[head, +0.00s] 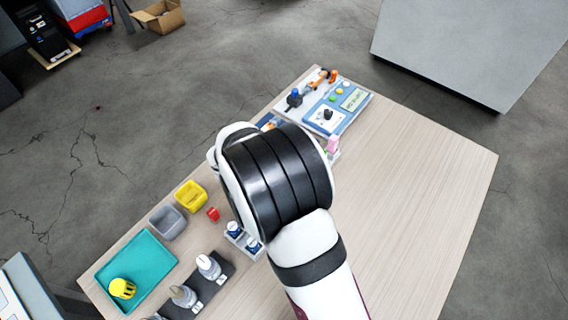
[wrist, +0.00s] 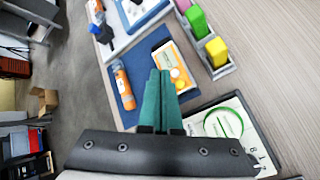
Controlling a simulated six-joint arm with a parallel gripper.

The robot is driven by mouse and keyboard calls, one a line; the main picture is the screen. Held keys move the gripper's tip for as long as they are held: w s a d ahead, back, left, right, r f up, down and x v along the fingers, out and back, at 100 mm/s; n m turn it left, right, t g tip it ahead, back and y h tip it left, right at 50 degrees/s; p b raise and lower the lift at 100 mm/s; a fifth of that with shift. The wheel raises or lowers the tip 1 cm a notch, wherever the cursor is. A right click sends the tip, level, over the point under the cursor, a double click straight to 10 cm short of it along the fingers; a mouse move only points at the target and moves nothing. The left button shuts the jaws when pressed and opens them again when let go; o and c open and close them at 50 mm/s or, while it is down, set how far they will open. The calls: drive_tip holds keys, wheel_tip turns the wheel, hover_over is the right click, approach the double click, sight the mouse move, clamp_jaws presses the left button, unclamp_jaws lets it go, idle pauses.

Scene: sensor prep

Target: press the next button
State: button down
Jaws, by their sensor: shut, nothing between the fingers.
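My gripper (wrist: 159,75) shows in the wrist view with its teal fingers together and nothing between them. The fingertips appear over a blue mat (wrist: 146,46), beside a handheld orange-and-white device (wrist: 172,54) with round orange-yellow buttons (wrist: 177,73). I cannot tell the height of the tips above it, or read any label. In the head view my arm hides the gripper and most of this mat. A blue-and-white panel (head: 317,117) there has a display (head: 354,99), a black knob (head: 327,115), a green button (head: 346,84) and a yellow button (head: 339,91).
An orange cylinder (wrist: 123,83) lies left of the device. A grey rack (wrist: 218,71) holds pink, green and yellow blocks. A board with a green ring (wrist: 239,121) is near the gripper. A teal tray (head: 150,250) and bins are at left. The table's right side is clear.

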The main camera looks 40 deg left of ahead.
drive_tip(key=shift+f, duration=1.9)
idle(0.5)
drive_tip(key=shift+f, duration=0.4)
drive_tip(key=shift+f, duration=0.4)
idle(0.5)
drive_tip(key=shift+r, duration=0.85)
drive_tip(key=shift+r, duration=2.5)
